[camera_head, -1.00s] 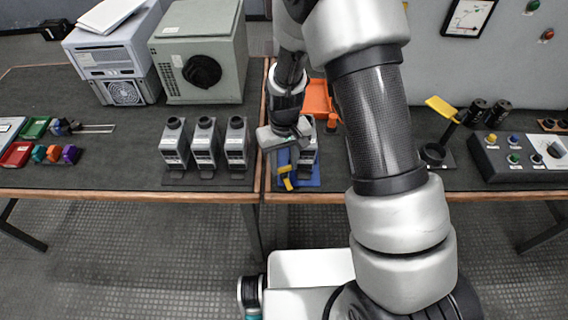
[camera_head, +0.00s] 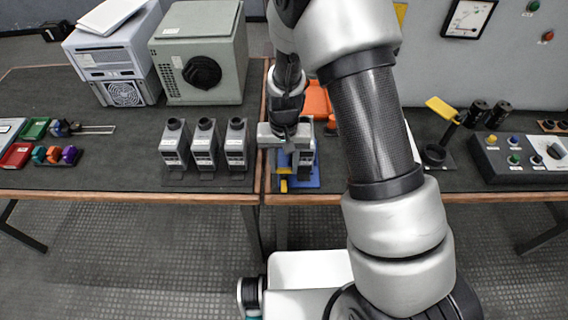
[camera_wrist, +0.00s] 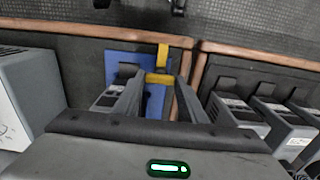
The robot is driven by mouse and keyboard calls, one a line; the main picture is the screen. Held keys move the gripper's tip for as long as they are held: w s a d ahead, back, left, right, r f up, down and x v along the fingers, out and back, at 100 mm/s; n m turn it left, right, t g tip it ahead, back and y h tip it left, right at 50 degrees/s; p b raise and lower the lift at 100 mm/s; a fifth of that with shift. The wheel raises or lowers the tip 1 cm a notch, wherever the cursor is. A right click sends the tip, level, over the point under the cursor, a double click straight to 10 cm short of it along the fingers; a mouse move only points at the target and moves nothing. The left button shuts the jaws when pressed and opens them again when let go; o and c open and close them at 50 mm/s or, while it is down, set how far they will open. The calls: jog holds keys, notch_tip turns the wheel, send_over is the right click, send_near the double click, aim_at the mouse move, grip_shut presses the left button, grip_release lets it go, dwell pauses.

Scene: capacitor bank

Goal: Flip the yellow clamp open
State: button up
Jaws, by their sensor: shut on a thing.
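The yellow clamp (camera_wrist: 159,78) is a bent yellow piece at the blue base plate (camera_wrist: 124,58) in the wrist view. In the head view the clamp (camera_head: 284,186) shows low at the plate's left side, near the front edge of the table. My gripper (camera_wrist: 160,80) is shut on the clamp, with one finger at each side of its yellow bar. In the head view my gripper (camera_head: 285,150) hangs over the blue plate (camera_head: 308,183) and hides part of the clamp. A grey unit (camera_head: 307,160) stands on the plate, partly hidden by the gripper.
Several like grey capacitor units (camera_head: 204,143) stand just left of my gripper. An orange tray (camera_head: 317,101) lies behind it. To the right are a fixture with a raised yellow flap (camera_head: 441,108) and a button panel (camera_head: 517,155).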

jog(key=o, duration=1.1)
jog(key=shift+c, duration=0.2)
notch_tip(320, 180, up, 18)
jog(key=p, duration=0.2)
jog(key=shift+f, duration=0.25)
notch_tip(320, 180, up, 19)
jog(key=t+p, duration=0.3)
jog(key=p, duration=0.3)
send_over(284, 168)
jog(key=s+d, duration=0.7)
jog(key=s+d+r+t+p, duration=0.2)
jog(key=s+d+r, duration=0.3)
jog(key=s+r, duration=0.4)
jog(key=shift+s+d+n+t+p, duration=0.2)
jog(key=shift+s+n+t+p, duration=0.1)
jog(key=shift+s+p, duration=0.65)
